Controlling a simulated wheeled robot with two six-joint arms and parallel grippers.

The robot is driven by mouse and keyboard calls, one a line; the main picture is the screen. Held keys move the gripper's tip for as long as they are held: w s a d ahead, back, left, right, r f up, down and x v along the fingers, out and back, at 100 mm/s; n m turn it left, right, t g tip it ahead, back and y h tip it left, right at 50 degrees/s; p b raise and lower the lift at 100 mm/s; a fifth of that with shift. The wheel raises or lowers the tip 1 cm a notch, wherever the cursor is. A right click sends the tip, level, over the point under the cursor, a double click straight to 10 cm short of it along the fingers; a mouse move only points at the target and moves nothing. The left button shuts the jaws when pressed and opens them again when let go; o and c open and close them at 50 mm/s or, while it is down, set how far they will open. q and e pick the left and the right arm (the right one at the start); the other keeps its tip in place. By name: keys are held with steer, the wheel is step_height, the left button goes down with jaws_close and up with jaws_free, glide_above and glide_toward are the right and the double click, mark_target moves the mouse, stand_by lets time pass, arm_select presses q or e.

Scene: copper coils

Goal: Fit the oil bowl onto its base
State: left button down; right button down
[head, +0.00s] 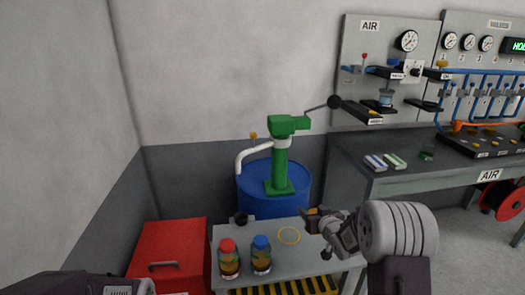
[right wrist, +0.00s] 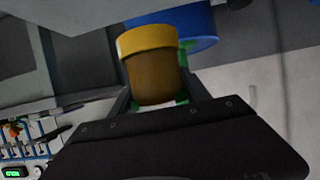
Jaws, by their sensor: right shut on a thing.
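The oil bowl is the small brown cup with a yellow rim (right wrist: 150,75) in the right wrist view, between the two fingers of my right gripper (head: 318,218). The gripper is shut on it and holds it above the right end of the small grey bench. In the head view the bowl is small and partly hidden by the gripper. Units with yellow-orange knobs (head: 441,64) are on the AIR panel (head: 360,45), well up and right of the gripper. I cannot tell which part is the base. Only part of my left arm shows at the lower left; its fingers are outside the frame.
The bench (head: 225,240) holds a red-capped bottle (head: 229,260), a blue-capped bottle (head: 261,257) and a yellow ring (head: 289,235). Behind it stands a blue drum (head: 300,185) with a green pump (head: 281,165). A red box (head: 170,245) is left. A grey workbench (head: 400,180) is right.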

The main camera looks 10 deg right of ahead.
step_height(320, 180, up, 20)
steer(key=p, duration=1.7)
steer(key=shift+f, duration=0.25)
